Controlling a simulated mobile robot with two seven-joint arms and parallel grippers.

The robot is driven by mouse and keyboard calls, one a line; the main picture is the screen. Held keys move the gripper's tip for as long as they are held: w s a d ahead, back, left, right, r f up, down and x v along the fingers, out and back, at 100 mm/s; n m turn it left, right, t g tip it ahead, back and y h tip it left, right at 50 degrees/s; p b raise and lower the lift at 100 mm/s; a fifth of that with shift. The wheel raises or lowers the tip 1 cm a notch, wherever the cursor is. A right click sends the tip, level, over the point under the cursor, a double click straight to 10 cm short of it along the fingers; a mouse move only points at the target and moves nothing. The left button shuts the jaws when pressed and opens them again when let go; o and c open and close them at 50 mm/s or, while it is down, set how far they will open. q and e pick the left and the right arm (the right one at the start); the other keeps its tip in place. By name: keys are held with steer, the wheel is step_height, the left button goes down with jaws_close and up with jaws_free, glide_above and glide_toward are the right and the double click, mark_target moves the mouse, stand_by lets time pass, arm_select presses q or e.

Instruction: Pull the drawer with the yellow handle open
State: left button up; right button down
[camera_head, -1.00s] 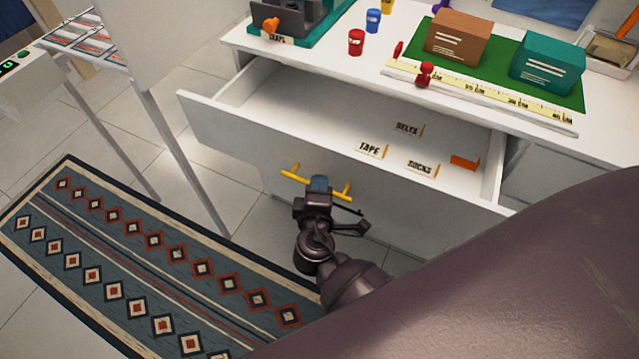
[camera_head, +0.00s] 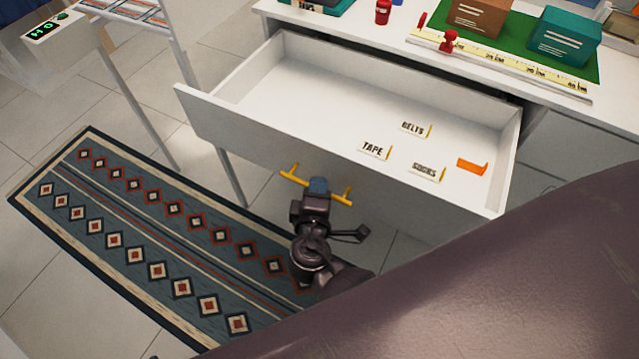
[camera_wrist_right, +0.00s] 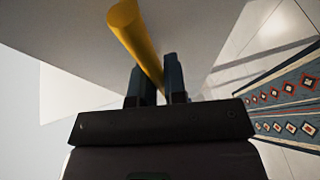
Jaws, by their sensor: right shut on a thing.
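The white drawer (camera_head: 250,144) stands well out from the cabinet, and its inside is in plain view. Its yellow handle (camera_head: 292,174) is a bar across the front face. My right gripper (camera_head: 318,187) is shut on the middle of this handle. In the right wrist view the yellow handle (camera_wrist_right: 131,35) runs down between the two dark fingers of my right gripper (camera_wrist_right: 157,86). My left gripper is not in view.
In the drawer lie labels for belts (camera_head: 414,129), tape (camera_head: 374,149) and socks (camera_head: 427,171), and an orange piece (camera_head: 471,167). The white top (camera_head: 350,25) holds boxes. A patterned rug (camera_head: 150,235) covers floor at left, near a rack (camera_head: 150,60).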

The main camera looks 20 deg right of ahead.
steer(key=c, duration=1.2)
jaws_free()
steer(key=shift+a, duration=0.1)
steer(key=shift+v, duration=3.75)
